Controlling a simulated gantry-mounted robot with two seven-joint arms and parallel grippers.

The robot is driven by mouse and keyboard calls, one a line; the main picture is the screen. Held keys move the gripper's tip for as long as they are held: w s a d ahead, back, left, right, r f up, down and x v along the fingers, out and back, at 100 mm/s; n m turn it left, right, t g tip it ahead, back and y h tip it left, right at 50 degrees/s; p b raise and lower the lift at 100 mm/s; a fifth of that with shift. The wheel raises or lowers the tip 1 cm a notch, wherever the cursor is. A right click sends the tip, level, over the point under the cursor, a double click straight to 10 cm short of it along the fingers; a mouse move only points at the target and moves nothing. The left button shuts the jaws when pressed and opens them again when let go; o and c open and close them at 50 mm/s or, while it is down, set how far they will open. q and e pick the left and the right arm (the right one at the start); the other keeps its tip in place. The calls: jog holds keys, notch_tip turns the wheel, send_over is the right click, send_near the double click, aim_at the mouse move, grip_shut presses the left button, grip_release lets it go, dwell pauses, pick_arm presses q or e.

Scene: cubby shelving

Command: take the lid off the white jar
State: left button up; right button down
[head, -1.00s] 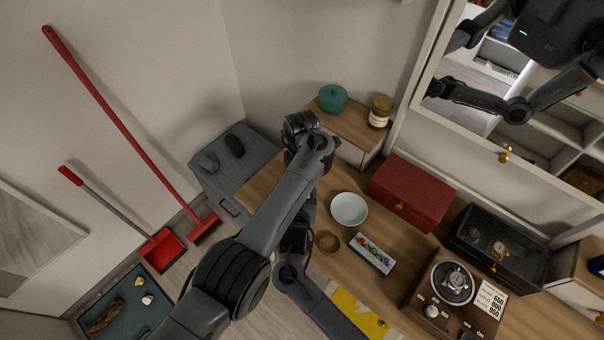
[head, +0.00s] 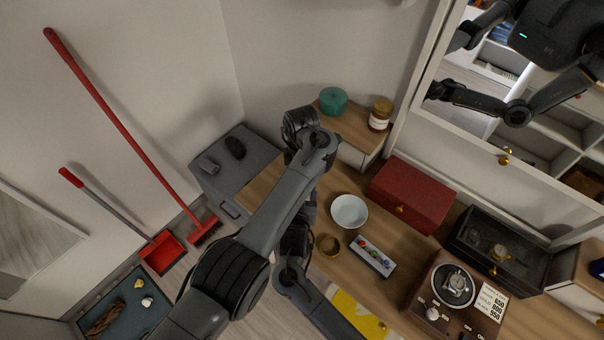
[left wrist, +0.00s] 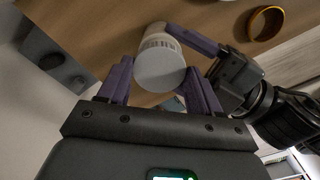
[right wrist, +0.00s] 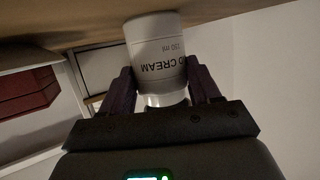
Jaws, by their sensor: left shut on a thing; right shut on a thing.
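The white jar (right wrist: 157,45) has dark lettering on its side, with "CREAM" and "150 ml" legible. My right gripper (right wrist: 160,82) is shut on its body from the side. In the left wrist view a flat, round, white lid (left wrist: 161,70) faces the camera, with the lettered jar body behind it. My left gripper (left wrist: 159,80) is shut on the lid, one finger on each side. A finger of my right gripper also shows beside the jar body there. I cannot tell whether lid and jar touch. In the head view my arms hide the jar and both fingertips.
On the wooden desktop near my arms are a white bowl (head: 349,211), a gold-brown ring (head: 328,245) and a small tray of coloured pieces (head: 372,256). A red box (head: 412,194) stands behind. A teal pot (head: 333,100) and a brown jar (head: 380,114) stand on the raised shelf.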

pick_arm(q)
jog(key=shift+r, duration=0.15)
jog(key=shift+r, duration=1.95)
pick_arm(e)
jog(key=shift+c, duration=0.8)
grip_release()
